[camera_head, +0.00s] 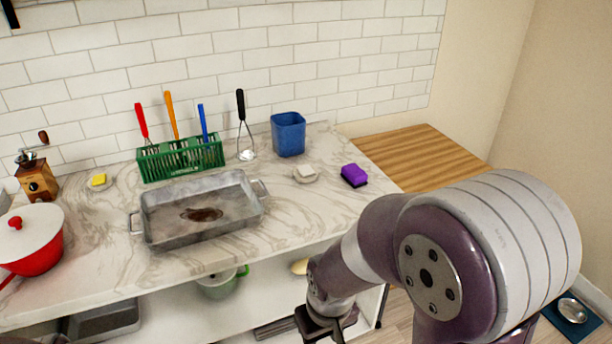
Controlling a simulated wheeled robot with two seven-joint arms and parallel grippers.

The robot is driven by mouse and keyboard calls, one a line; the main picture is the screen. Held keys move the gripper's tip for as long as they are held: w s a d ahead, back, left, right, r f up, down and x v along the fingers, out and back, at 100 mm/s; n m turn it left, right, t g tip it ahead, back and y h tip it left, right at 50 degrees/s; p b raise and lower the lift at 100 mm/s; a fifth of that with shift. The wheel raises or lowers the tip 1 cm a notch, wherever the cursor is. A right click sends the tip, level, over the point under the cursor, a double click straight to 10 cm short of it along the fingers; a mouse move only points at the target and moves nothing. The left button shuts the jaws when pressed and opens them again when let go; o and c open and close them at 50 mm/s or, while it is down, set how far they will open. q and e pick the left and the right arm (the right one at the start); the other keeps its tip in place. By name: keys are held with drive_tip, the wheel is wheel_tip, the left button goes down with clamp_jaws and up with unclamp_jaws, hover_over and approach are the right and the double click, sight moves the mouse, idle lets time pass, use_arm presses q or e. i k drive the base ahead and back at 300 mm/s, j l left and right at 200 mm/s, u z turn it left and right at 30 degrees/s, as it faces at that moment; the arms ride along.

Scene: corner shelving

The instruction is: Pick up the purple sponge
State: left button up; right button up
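The purple sponge (354,175) lies on the marble counter (300,225), near its right end. It has a dark underside, and nothing touches it from above. My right gripper (322,328) is at the bottom edge of the picture, in front of and below the counter edge, well apart from the sponge. Its fingertips are partly cut off, so I cannot tell if it is open or shut. My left gripper is not in view.
A white soap on a dish (305,174) sits left of the sponge, with a blue bin (288,134) behind. A metal roasting pan (203,210), green utensil rack (180,158) and red pot (32,245) stand farther left. A wooden surface (425,155) adjoins at right.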

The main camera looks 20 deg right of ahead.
sight(354, 176)
drive_tip(key=i+l, duration=0.45)
drive_tip(key=i+l+z, duration=0.15)
drive_tip(key=i+l, duration=0.3)
drive_tip(key=i, duration=0.2)
